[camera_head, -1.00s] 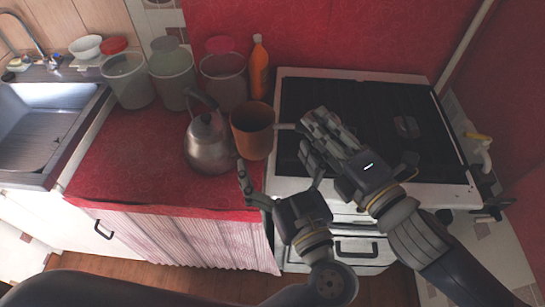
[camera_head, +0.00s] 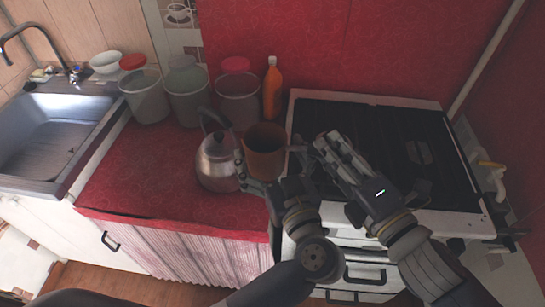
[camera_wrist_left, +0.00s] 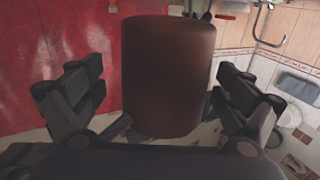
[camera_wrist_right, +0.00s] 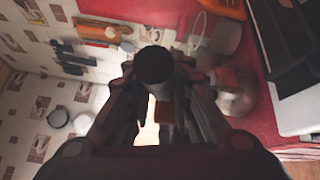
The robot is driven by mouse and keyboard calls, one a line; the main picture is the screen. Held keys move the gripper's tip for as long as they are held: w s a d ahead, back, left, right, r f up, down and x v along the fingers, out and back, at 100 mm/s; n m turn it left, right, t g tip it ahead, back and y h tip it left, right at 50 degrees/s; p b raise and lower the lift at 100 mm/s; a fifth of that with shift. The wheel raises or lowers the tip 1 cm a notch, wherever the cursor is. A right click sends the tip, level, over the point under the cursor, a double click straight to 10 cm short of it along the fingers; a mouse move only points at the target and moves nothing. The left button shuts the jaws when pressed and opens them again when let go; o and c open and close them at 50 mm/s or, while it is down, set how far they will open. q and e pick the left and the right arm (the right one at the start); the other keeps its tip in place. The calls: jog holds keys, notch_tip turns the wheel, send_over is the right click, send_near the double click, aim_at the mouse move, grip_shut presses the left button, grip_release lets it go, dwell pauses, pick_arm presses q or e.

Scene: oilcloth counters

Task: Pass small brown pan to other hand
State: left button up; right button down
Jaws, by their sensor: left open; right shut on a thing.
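The small brown pan (camera_head: 265,148) is a deep, round, brown pot with its handle pointing right. My right gripper (camera_head: 318,152) is shut on the dark handle, whose end shows in the right wrist view (camera_wrist_right: 154,66). My left gripper (camera_head: 262,176) is open just below and in front of the pan. In the left wrist view the pan's brown side (camera_wrist_left: 168,75) stands between the spread fingers of my left gripper (camera_wrist_left: 165,120). I cannot tell whether those fingers touch it.
A metal kettle (camera_head: 217,162) stands right beside the pan on the red counter (camera_head: 140,175). Behind are several jars (camera_head: 237,100) and an orange bottle (camera_head: 272,90). A stove (camera_head: 430,180) is at right, a sink (camera_head: 50,135) at left.

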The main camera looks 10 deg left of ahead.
jog(key=shift+r, duration=0.15)
pick_arm(q)
jog(key=c, duration=1.5)
jog(key=shift+r, duration=0.1)
jog(key=shift+c, duration=0.9)
pick_arm(e)
jog(key=c, duration=1.3)
grip_release()
jog(key=shift+c, duration=0.2)
